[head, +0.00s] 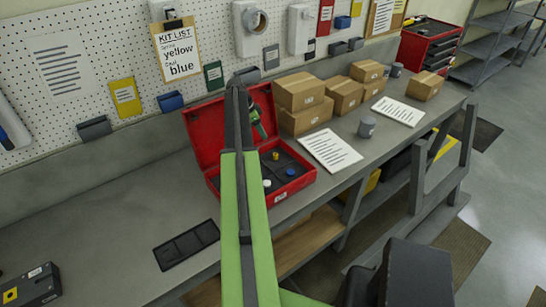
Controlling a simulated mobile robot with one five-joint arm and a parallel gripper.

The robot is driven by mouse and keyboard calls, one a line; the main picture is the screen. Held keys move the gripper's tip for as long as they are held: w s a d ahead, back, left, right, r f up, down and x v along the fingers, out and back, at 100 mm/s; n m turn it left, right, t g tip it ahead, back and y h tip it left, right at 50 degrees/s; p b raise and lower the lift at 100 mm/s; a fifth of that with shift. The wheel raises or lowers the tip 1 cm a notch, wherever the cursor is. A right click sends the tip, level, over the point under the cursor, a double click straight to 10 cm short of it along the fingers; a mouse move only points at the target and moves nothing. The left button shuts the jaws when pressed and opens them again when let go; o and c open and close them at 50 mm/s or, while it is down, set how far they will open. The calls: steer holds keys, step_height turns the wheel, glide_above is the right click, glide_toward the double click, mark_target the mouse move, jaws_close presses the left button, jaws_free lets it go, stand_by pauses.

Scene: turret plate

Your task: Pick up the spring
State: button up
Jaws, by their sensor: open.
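I cannot make out a spring in the head view. A red toolbox (297,184) stands on the bench with its lid raised. Its dark inside holds a small yellow-topped part, a white part (267,184) and a blue part (290,172). My arm rises through the middle of the picture and covers the box's left part. My gripper (262,134) shows small just right of the arm, in front of the raised lid and above the box. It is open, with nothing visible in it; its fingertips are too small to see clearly.
A dark flat tray (187,245) lies on the bench left of my arm. Cardboard boxes (300,93), paper sheets (330,151) and a grey cup (367,127) stand right of the toolbox. A kit list (179,51) reading yellow and blue hangs on the pegboard. The left bench is mostly clear.

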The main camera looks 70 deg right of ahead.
steer(key=b, duration=1)
glide_toward(275, 154)
steer(key=x, duration=0.4)
steer(key=shift+w+d+f, duration=0.15)
steer(key=shift+w+f, duration=0.1)
steer(key=shift+f, duration=0.15)
steer(key=shift+s+r+p, duration=0.1)
steer(key=shift+p, duration=0.25)
steer(key=b+x, duration=0.5)
steer(key=shift+s+f, duration=0.2)
steer(key=shift+s, duration=0.1)
steer(key=shift+r, duration=0.2)
jaws_close()
